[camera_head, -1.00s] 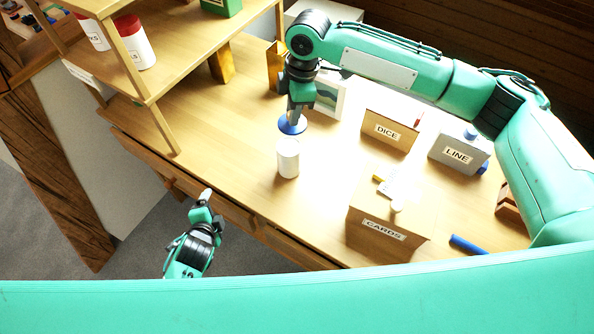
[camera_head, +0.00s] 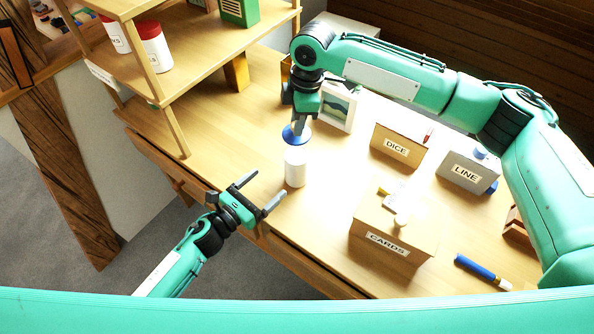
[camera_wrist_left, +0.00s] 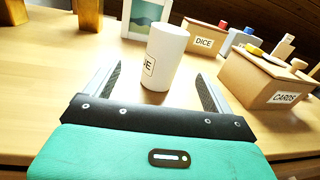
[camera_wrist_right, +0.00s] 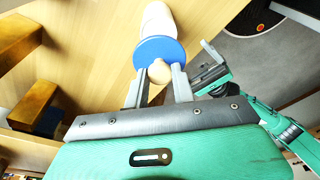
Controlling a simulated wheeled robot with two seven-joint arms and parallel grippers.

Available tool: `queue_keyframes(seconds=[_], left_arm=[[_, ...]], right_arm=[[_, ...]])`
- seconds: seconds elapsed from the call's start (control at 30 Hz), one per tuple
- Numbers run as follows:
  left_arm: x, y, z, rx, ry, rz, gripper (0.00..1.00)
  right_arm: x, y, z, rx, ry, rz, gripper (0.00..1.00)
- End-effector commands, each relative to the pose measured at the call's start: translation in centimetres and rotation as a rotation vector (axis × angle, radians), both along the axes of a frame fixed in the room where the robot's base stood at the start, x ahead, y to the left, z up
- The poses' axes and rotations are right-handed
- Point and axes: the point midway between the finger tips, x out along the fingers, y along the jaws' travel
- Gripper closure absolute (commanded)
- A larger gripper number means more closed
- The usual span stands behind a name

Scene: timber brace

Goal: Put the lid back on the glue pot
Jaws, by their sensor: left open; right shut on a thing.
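The white glue pot (camera_head: 296,172) stands upright on the table. In the left wrist view the pot (camera_wrist_left: 163,55) shows part of a label and stands ahead, between the lines of the open fingers. My right gripper (camera_head: 298,122) is shut on the blue lid (camera_head: 292,137) and holds it over the pot. In the right wrist view the lid (camera_wrist_right: 152,52) has a pale knob (camera_wrist_right: 160,72) between the fingertips and covers part of the pot. I cannot tell the gap between lid and pot. My left gripper (camera_head: 259,192) is open and empty at the table's front edge, short of the pot.
The CARDS box (camera_head: 392,225) stands right of the pot, with the DICE box (camera_head: 398,145) and LINE box (camera_head: 467,172) behind. A picture frame (camera_head: 338,108) and gold blocks stand behind the pot. A wooden shelf (camera_head: 170,75) stands left. A blue marker (camera_head: 480,270) lies front right.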

Motion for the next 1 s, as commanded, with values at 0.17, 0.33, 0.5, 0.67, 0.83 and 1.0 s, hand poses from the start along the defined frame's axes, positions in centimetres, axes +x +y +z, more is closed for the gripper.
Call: queue_keyframes(seconds=[0.17,0.33,0.5,0.67,0.83,1.0], left_arm=[[-0.3,-0.4,-0.2,0.05,-0.05,-0.043,0.13],[-0.3,-0.4,-0.2,0.051,-0.051,-0.043,0.13],[-0.2,-0.5,-0.2,0.049,-0.05,-0.042,0.13],[0.8,-1.4,-0.2,0.048,-0.051,-0.041,0.13],[2.8,-3.5,-0.1,0.048,-0.052,-0.043,0.13],[5.1,-5.8,-0.1,0.047,-0.051,-0.042,0.13]], right_arm=[[0.0,0.0,0.0,0.0,0.0,0.002,0.96],[0.0,0.0,0.0,0.0,0.0,0.002,0.96],[0.0,0.0,0.0,0.0,0.0,0.002,0.96],[0.0,0.0,0.0,0.0,0.0,0.002,0.96],[0.0,0.0,0.0,0.0,-0.001,0.002,0.96],[0.0,0.0,0.0,0.0,-0.001,0.002,0.96]])
